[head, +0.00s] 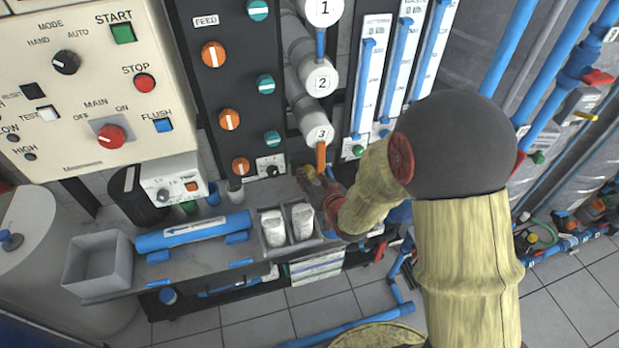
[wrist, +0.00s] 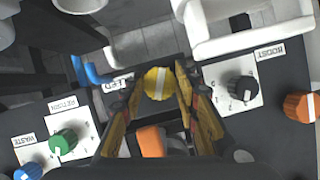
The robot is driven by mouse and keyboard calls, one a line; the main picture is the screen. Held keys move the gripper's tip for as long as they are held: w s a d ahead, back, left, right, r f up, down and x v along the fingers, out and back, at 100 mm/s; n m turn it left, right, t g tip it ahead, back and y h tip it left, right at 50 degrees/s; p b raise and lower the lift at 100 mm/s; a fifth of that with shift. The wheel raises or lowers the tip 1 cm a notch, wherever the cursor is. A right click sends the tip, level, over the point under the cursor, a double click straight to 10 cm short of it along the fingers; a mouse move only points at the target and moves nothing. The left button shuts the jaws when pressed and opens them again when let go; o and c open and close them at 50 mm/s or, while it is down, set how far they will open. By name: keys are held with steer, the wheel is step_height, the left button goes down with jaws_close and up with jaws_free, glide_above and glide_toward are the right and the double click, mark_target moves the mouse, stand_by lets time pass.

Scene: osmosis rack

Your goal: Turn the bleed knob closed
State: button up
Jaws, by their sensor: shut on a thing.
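A round yellow knob (wrist: 159,83) with a white stripe sits between my gripper's fingertips in the wrist view. The stripe runs nearly up and down in that picture. I read no label for this knob; a white label (wrist: 118,83) beside it is partly hidden. My gripper (wrist: 156,88) is shut on the yellow knob, one finger on each side. In the head view my gripper (head: 315,182) is at the panel's lower edge, just below the orange pipe under cylinder 3. The knob is mostly hidden by the gripper there.
In the wrist view, a black BOOST knob (wrist: 241,88) and an orange knob (wrist: 301,105) are right; a green RETURN knob (wrist: 63,142) and a blue WASTE knob (wrist: 28,171) are left. In the head view, clear flow tubes (head: 368,85) stand above the gripper; a grey bench (head: 140,275) lies below.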

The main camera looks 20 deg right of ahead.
steer(key=shift+m+y, duration=1)
steer(key=shift+m, duration=0.3)
steer(key=o, duration=1.1)
steer(key=shift+c, duration=0.2)
steer(key=shift+o, duration=0.4)
steer(key=v, duration=1.2)
steer(key=shift+f, duration=0.15)
